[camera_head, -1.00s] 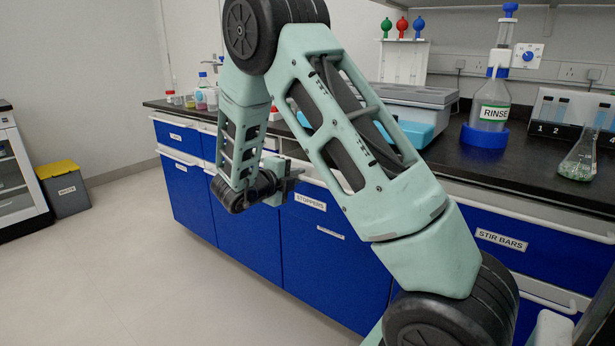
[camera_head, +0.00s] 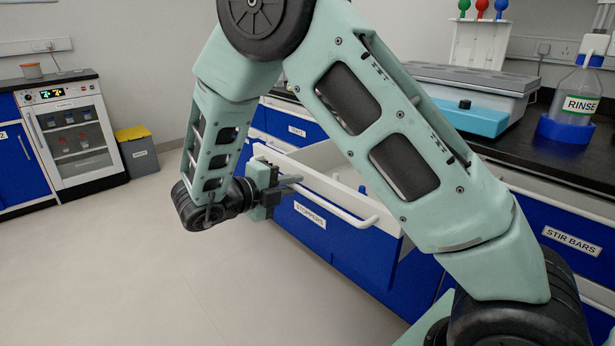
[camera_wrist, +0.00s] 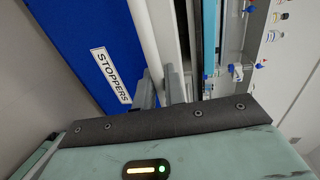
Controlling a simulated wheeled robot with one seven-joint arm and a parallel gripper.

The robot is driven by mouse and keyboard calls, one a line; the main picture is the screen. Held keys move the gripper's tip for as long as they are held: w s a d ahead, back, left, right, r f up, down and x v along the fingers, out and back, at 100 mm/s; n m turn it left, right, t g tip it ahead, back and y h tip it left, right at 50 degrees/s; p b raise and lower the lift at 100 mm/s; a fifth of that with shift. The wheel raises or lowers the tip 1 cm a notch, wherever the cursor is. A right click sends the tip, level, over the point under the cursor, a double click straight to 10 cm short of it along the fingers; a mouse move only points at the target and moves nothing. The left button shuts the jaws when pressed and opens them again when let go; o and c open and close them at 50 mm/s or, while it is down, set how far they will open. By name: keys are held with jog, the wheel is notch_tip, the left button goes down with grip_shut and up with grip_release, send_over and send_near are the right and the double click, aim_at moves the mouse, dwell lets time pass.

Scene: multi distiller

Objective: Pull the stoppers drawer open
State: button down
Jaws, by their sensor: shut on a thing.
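The stoppers drawer (camera_head: 345,243) has a blue front with a white "STOPPERS" label (camera_head: 310,215) and stands pulled well out from the cabinet in the head view. Its white bar handle (camera_head: 330,205) runs along the top of the front. My gripper (camera_head: 292,184) is shut on the handle near its left end. In the wrist view my two fingers (camera_wrist: 160,90) close around the white handle (camera_wrist: 143,45), beside the blue drawer front (camera_wrist: 85,45) and its label (camera_wrist: 110,76). My arm hides part of the drawer's inside.
The "STIR BARS" drawer (camera_head: 570,240) is shut at the right. The black countertop (camera_head: 530,150) above carries a grey and blue device (camera_head: 480,95) and a RINSE bottle (camera_head: 580,95). Open floor (camera_head: 150,260) lies in front and to the left. A glass-door cabinet (camera_head: 75,135) stands far left.

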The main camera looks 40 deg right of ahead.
jog(key=shift+a, duration=0.75)
jog(key=c, duration=1.6)
grip_release()
jog(key=shift+a, duration=0.1)
jog(key=p+v, duration=0.2)
jog(key=v, duration=1.5)
jog(key=shift+r, duration=0.1)
